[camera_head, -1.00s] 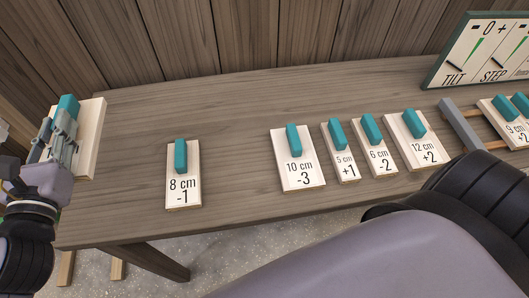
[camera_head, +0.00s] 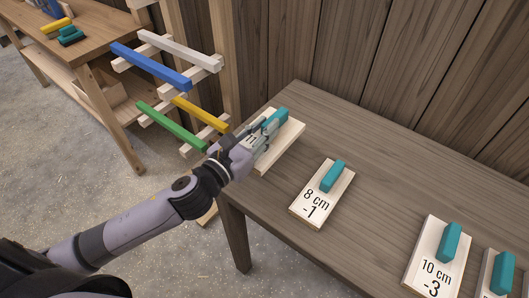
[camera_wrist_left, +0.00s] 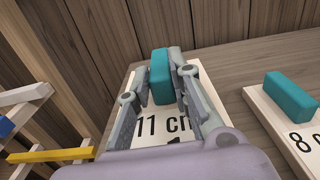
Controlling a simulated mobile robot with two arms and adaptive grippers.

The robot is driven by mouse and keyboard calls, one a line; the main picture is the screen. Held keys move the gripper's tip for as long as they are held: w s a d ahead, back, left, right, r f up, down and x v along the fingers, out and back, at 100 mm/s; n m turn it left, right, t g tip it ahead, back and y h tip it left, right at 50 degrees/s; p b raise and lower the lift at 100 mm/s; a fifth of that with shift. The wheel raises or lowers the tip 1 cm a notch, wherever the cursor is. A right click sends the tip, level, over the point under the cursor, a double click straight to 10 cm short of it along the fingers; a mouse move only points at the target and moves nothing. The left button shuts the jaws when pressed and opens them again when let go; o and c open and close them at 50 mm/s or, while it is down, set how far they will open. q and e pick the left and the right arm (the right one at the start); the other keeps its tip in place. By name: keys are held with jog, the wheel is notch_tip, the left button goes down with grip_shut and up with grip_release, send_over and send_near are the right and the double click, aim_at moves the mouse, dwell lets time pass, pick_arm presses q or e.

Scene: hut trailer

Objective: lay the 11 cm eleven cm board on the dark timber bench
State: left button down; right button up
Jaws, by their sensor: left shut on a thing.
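My left gripper (camera_head: 267,127) is shut on the teal handle (camera_wrist_left: 161,78) of a pale board (camera_head: 287,136). In the left wrist view the board (camera_wrist_left: 160,118) reads "11 cm", with a second line mostly hidden by my gripper. The board is at the left end of the dark timber bench (camera_head: 350,130), partly out past its left edge. I cannot tell whether it touches the top or is held just above it. My right gripper is not in view.
The 8 cm board (camera_head: 321,195) lies to the right of the held board, with bare bench between. The 10 cm board (camera_head: 437,262) lies farther right. A rack with coloured bars (camera_head: 150,66) stands left of the bench. A lighter workbench (camera_head: 100,30) is at upper left.

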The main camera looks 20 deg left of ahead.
pick_arm(q)
notch_tip(320, 180, down, 3)
jog(key=shift+f, duration=0.1)
jog(key=shift+f+b, duration=0.8)
jog(key=shift+f, duration=1.15)
jog(key=shift+f, duration=0.15)
jog(key=c, duration=1.4)
grip_release()
jog(key=shift+c, duration=0.2)
